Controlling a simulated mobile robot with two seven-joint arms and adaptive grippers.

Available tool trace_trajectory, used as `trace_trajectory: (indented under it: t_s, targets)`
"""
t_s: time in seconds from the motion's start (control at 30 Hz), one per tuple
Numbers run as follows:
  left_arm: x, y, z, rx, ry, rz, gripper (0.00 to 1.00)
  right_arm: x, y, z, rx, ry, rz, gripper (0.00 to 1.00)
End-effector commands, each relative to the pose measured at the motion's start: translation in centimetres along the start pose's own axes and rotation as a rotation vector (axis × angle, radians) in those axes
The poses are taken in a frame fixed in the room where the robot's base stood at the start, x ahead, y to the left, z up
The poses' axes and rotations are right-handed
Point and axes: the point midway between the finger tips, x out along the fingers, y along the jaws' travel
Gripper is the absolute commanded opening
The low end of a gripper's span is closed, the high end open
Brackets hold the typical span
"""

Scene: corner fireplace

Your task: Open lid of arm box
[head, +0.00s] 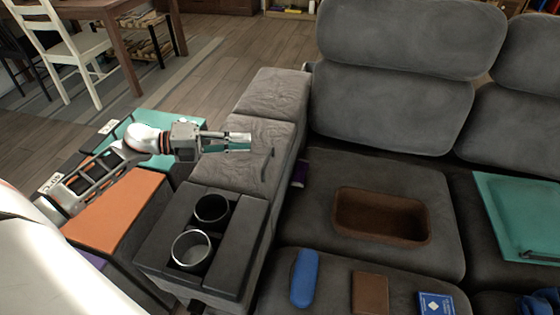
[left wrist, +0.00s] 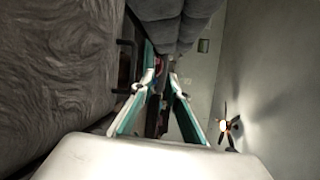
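The arm box (head: 243,160) is the grey armrest section left of the sofa seats, with a textured, wood-like patterned lid that looks closed. A thin dark handle (head: 268,164) stands on the lid's right side. My left gripper (head: 248,142) is above the lid, to the left of and behind the handle in the head view. Its fingers point right, have a gap between them and hold nothing. In the left wrist view, the lid (left wrist: 55,70) fills the left side, and the dark handle (left wrist: 124,65) is just left of the fingertips (left wrist: 161,80). My right gripper is not in view.
Black cup holders (head: 212,208) are in front of the arm box. An orange-topped box (head: 118,210) stands to the left. A brown tray (head: 382,215), a blue case (head: 305,278) and a brown block (head: 370,293) lie on the sofa. The sofa backrest (head: 395,105) rises at the right.

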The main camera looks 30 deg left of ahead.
Motion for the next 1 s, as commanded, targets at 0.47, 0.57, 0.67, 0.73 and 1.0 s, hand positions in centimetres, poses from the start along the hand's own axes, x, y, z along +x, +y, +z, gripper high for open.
trace_trajectory:
  t_s: [0.47, 0.57, 0.67, 0.73, 1.0]
  targets:
    - [3.2, 5.1, -1.5, -0.050, 0.013, 0.036, 0.15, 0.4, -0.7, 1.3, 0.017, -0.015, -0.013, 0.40]
    - [4.8, 5.3, -1.5, -0.052, 0.013, 0.036, 0.15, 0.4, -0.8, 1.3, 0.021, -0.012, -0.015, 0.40]
    - [6.2, 5.4, -1.5, -0.053, 0.013, 0.037, 0.15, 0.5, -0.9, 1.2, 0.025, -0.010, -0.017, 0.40]
    - [6.9, 5.4, -1.6, -0.053, 0.012, 0.038, 0.15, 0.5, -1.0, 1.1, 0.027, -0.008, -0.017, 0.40]
    - [8.0, 5.4, -1.6, -0.053, 0.013, 0.040, 0.15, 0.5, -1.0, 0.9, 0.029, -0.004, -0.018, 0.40]
